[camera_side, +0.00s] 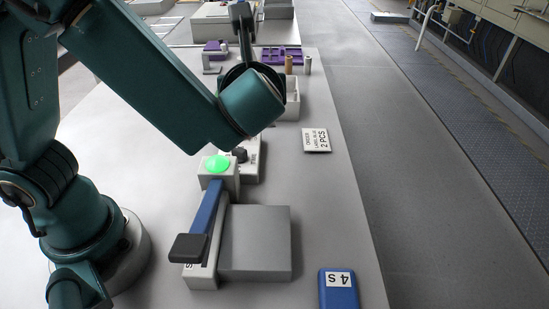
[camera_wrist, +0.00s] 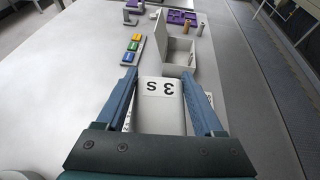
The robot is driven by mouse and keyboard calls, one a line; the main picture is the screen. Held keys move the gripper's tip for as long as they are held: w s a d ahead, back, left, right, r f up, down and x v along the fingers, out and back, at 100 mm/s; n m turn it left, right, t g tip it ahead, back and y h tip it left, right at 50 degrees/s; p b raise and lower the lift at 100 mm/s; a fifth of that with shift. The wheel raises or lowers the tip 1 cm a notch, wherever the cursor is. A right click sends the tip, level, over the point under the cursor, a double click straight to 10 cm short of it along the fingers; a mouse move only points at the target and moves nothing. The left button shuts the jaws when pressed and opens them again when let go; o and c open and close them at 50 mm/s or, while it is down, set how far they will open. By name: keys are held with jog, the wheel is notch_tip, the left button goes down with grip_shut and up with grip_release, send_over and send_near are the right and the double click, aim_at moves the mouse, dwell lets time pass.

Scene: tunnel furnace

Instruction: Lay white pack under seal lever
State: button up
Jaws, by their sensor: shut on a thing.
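My gripper (camera_wrist: 160,77) is shut on the white pack (camera_wrist: 158,112), marked "3 S", in the wrist view. The pack sits between the two blue fingers. In the side view my arm hides the gripper and the pack. The sealer stands at the lower middle of the side view. Its blue seal lever (camera_side: 207,208) has a black handle (camera_side: 188,247) and slants along the white base, beside a grey plate (camera_side: 262,243). A green lamp (camera_side: 216,164) is lit at its far end.
A blue pack (camera_side: 338,289) marked "4 S" lies right of the sealer. A label card (camera_side: 316,140) reads "2 PCS". In the wrist view, an open white box (camera_wrist: 178,48), a strip of coloured blocks (camera_wrist: 132,49) and a purple tray (camera_wrist: 182,17) stand ahead.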

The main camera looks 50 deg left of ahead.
jog(key=w+d+f, duration=0.1)
jog(key=w+f, duration=0.4)
jog(key=f, duration=0.3)
jog(key=shift+d+t, duration=0.3)
send_over(327, 193)
notch_tip(327, 193, down, 7)
jog(key=shift+r, duration=0.1)
jog(key=shift+f, duration=1.8)
jog(key=shift+f, duration=0.15)
